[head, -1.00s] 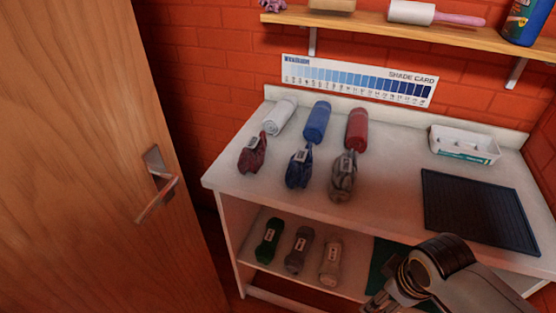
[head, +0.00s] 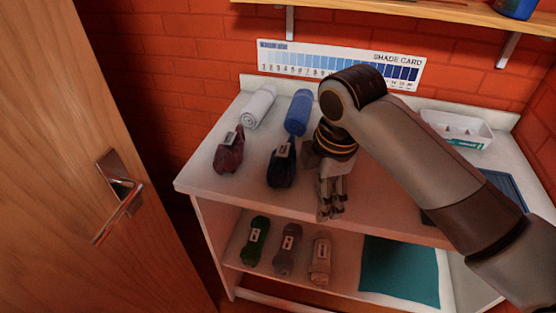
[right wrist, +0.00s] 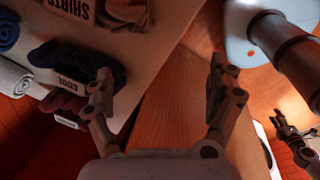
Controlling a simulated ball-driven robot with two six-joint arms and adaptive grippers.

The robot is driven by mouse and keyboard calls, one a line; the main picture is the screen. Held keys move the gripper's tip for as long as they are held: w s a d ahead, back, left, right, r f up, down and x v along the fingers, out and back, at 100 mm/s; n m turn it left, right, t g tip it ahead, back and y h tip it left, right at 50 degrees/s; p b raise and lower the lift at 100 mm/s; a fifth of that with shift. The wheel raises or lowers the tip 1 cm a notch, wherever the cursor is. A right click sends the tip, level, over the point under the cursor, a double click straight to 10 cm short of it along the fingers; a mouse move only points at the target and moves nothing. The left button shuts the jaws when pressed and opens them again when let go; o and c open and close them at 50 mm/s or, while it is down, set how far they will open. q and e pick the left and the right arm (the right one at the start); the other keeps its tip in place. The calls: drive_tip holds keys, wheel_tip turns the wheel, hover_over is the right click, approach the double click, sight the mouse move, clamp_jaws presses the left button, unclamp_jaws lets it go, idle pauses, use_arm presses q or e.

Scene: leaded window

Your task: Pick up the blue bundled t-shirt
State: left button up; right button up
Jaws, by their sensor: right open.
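The blue bundled t-shirt (head: 281,168) is dark blue with a pale label band. It lies on the worktop near the front edge, in front of a blue roll. In the right wrist view the blue bundle (right wrist: 101,62) is at upper left, partly behind one finger. My right gripper (head: 330,208) points down, right of the bundle at the worktop's front edge. It is open and empty in the right wrist view (right wrist: 160,70). Contact with the bundle cannot be made out. A dark gripper, probably my left (right wrist: 291,138), shows small at lower right; its jaws are unclear.
A dark red bundle (head: 229,152) lies left of the blue one. A white roll (head: 258,106) and a blue roll (head: 298,113) lie behind. Several bundles, including a green one (head: 255,240), sit on the lower shelf. A wooden door (head: 60,150) stands at left.

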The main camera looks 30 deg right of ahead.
sight(283, 158)
drive_tip(key=w+r+n, duration=0.1)
drive_tip(key=w+n, duration=0.3)
drive_tip(key=w+d+r+n+g, duration=0.1)
drive_tip(key=w+r+n, duration=0.1)
drive_tip(key=w+n, duration=0.3)
drive_tip(key=w+d+r+n+y, duration=0.1)
drive_tip(key=w+r+n, duration=0.1)
drive_tip(key=w+n, duration=0.3)
drive_tip(key=shift+w+r, duration=0.1)
drive_tip(key=shift+w, duration=0.05)
drive_tip(key=shift+w+d+g, duration=0.1)
drive_tip(key=shift+g, duration=0.2)
drive_tip(key=shift+n, duration=0.3)
drive_tip(key=f, duration=1)
drive_tip(key=shift+a+f+p, duration=0.2)
drive_tip(key=shift+f+p, duration=0.1)
drive_tip(key=c, duration=1.4)
drive_tip(key=shift+r, duration=0.1)
